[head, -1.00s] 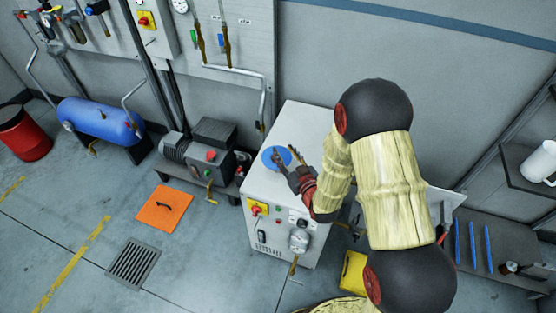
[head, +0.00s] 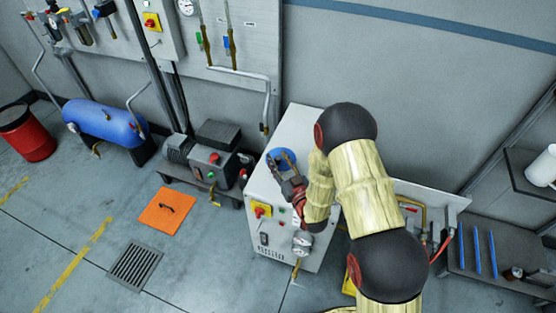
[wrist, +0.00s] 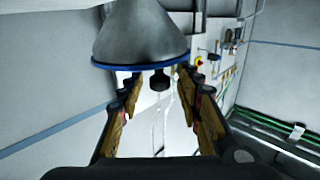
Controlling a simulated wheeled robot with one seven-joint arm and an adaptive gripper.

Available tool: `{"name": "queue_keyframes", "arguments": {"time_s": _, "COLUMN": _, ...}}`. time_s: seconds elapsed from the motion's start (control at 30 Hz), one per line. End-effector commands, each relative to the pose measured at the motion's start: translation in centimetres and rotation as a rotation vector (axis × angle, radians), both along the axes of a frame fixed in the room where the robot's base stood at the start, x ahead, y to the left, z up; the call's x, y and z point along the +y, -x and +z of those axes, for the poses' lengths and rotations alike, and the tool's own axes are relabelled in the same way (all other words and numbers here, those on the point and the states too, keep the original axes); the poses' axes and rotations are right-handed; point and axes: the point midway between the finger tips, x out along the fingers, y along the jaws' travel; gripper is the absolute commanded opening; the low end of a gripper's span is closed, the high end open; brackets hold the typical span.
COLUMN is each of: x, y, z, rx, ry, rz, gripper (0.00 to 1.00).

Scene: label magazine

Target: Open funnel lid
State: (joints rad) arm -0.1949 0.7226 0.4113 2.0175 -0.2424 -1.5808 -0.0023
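The blue funnel lid (head: 283,155) shows as a disc above the white cabinet in the head view, partly hidden by my gripper. In the wrist view the grey funnel cone (wrist: 140,32) appears wide side down, with the lid's blue rim (wrist: 125,67) along its edge. A black knob (wrist: 159,80) stands out from the lid. My gripper (wrist: 159,78) is open, its fingers on either side of the knob with visible gaps. It also shows in the head view (head: 282,166), over the near part of the disc. I cannot tell its exact depth to the knob.
A wall shelf with a white mug (head: 542,166) is at the right.

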Motion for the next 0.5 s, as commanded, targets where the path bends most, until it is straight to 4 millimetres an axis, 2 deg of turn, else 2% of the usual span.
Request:
{"name": "queue_keyframes", "arguments": {"time_s": 0.33, "x": 0.26, "y": -0.55, "z": 0.03, "rx": 0.001, "ry": 0.000, "rz": 0.000, "gripper": 0.35}}
{"name": "queue_keyframes", "arguments": {"time_s": 0.5, "x": 0.25, "y": -0.55, "z": 0.03, "rx": 0.001, "ry": 0.000, "rz": 0.000, "gripper": 0.26}}
